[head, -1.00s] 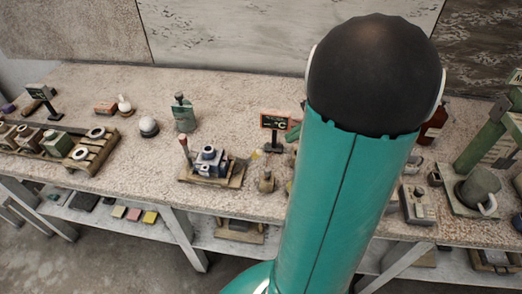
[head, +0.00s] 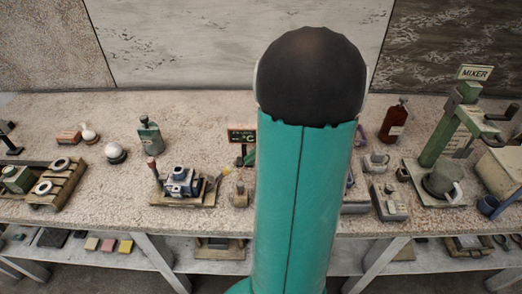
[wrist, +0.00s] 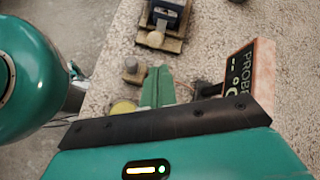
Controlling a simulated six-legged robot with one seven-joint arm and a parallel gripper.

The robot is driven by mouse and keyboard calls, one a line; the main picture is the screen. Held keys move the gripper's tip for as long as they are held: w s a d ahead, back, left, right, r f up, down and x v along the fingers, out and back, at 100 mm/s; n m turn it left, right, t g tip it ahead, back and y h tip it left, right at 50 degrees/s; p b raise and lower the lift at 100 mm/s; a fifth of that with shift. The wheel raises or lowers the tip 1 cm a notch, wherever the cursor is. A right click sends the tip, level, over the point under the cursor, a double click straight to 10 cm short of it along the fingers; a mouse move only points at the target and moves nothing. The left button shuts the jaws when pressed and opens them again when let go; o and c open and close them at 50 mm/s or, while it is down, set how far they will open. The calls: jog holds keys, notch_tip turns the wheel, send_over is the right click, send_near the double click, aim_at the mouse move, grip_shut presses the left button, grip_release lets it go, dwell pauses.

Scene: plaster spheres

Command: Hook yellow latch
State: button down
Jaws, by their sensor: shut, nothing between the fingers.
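In the wrist view, the teal body and black bar of my gripper fill the bottom, and its green fingers (wrist: 158,80) show above the bar, together and empty. A yellow round part (wrist: 122,107) shows just left of the fingers, partly hidden by the bar; I cannot tell whether it is the latch. In the head view a small pale-yellow piece (head: 226,172) stands by the right end of a wooden board with a blue device (head: 180,182).
An orange-framed sign (wrist: 245,70) stands close right of my fingers. A small knobbed block (wrist: 133,68) sits to their upper left. A green bottle (head: 149,135), a brown bottle (head: 394,121) and a green mixer stand (head: 440,130) are on the bench. Bare stone lies behind the blue device.

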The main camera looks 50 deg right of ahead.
jog(key=shift+x, duration=2.3)
jog(key=shift+w+r, duration=0.1)
jog(key=shift+w, duration=0.05)
jog(key=shift+w+a+r+g+h, duration=0.2)
jog(key=shift+r+g+h, duration=0.1)
jog(key=shift+r, duration=0.1)
jog(key=w+a+r+g+h, duration=0.2)
jog(key=w+a+r+g, duration=0.1)
jog(key=w+a+r, duration=0.1)
jog(key=shift+w+a+h, duration=0.4)
jog(key=shift+w+a, duration=0.25)
jog(key=shift+w, duration=0.7)
